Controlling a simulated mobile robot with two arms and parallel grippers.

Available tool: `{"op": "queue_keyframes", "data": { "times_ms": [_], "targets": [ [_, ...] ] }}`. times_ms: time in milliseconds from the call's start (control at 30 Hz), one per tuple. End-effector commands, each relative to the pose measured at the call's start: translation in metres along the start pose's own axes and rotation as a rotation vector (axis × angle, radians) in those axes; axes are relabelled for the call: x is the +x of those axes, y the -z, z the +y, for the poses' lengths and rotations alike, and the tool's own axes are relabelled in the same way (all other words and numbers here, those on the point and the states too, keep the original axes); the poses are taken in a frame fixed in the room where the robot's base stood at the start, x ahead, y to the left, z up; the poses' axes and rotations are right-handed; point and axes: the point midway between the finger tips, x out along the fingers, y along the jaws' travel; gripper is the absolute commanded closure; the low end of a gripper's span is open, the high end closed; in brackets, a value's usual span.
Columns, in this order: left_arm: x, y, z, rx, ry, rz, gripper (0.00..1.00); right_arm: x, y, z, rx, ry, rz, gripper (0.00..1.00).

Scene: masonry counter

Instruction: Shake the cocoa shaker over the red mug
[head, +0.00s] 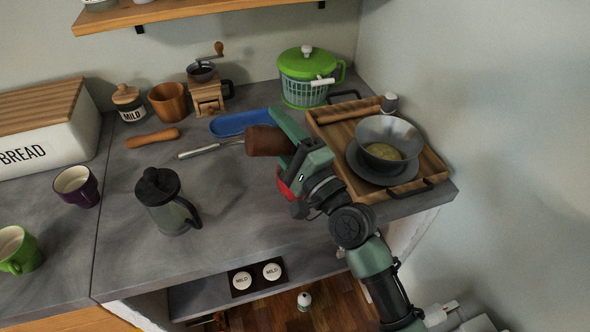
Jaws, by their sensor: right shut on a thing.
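My right gripper (290,138) reaches in from the lower right and is shut on a dark brown cylinder, which looks like the cocoa shaker (264,141). The shaker lies on its side in the jaws, pointing left. A red thing, likely the red mug (286,189), shows just below the gripper on the counter. Most of it is hidden behind my gripper and wrist, so its opening cannot be seen. The shaker appears above and a little left of the mug. No powder is visible. My left gripper is not in view.
A wooden tray (430,167) with a grey bowl (388,139) stands right of my gripper. A French press (167,204), a metal-bladed utensil (205,151) and a blue dish (238,123) lie left. A green-lidded spinner (305,78) stands behind. The counter's front middle is clear.

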Motion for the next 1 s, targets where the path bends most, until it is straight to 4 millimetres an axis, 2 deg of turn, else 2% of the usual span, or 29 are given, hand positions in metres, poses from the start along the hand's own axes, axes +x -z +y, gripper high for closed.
{"op": "queue_keyframes", "data": {
  "times_ms": [1000],
  "targets": [
    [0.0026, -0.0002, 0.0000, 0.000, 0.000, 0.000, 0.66, -0.0004, 0.0019, -0.0025, 0.057, 0.025, 0.010, 0.93]
  ]
}}
